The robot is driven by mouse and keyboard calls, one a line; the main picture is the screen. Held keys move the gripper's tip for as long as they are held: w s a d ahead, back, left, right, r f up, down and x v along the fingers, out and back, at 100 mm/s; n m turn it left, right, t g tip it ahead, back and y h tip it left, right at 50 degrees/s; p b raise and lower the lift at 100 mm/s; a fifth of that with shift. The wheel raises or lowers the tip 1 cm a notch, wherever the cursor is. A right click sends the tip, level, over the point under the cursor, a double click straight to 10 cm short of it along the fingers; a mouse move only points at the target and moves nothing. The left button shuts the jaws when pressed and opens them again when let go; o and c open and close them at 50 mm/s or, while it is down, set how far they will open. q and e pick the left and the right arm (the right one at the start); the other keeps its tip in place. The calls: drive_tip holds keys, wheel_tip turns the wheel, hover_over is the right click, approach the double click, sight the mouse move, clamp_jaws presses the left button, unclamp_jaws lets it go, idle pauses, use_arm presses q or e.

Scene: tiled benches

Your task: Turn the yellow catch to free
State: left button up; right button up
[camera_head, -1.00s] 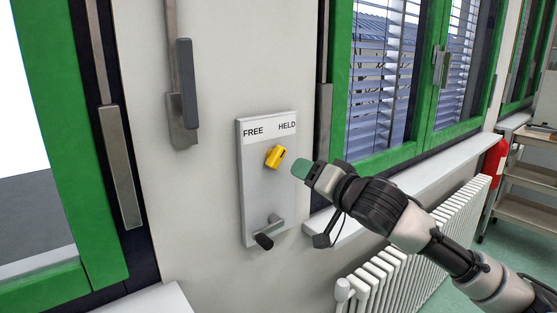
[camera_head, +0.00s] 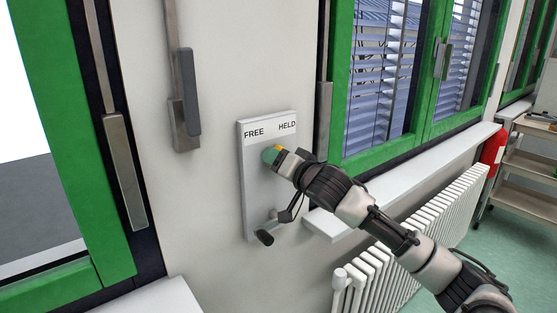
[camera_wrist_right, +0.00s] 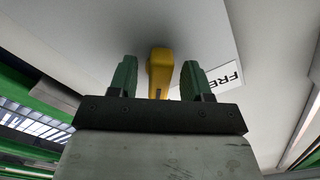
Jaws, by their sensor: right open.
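The yellow catch (camera_wrist_right: 159,70) shows in the right wrist view between the two green fingers of my right gripper (camera_wrist_right: 158,82), with a gap on each side. In the head view only a small yellow bit of the catch (camera_head: 278,148) shows behind the gripper. The catch sits on a grey panel (camera_head: 258,190) with the words FREE at upper left and HELD at upper right. My right gripper (camera_head: 271,154) is open around the catch, close to the panel. Which way the catch points is hard to tell in the head view. My left gripper is not in view.
A dark-ended lever (camera_head: 265,237) sticks out low on the panel, below my right gripper. A window handle (camera_head: 188,95) is on the wall at upper left. A windowsill (camera_head: 400,185) and a white radiator (camera_head: 410,225) lie to the right.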

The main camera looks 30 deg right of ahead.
clamp_jaws()
drive_tip(key=shift+n, duration=0.3)
drive_tip(key=n+p, duration=0.1)
drive_tip(key=n, duration=0.1)
drive_tip(key=shift+n, duration=0.4)
drive_tip(key=n+p, duration=0.2)
drive_tip(key=n, duration=0.2)
drive_tip(key=shift+d, duration=0.2)
drive_tip(key=n+p, duration=0.1)
drive_tip(key=n, duration=0.4)
drive_tip(key=shift+d+p, duration=0.1)
drive_tip(key=shift+p, duration=0.3)
drive_tip(key=shift+n+p, duration=0.55)
drive_tip(key=shift+n, duration=1.25)
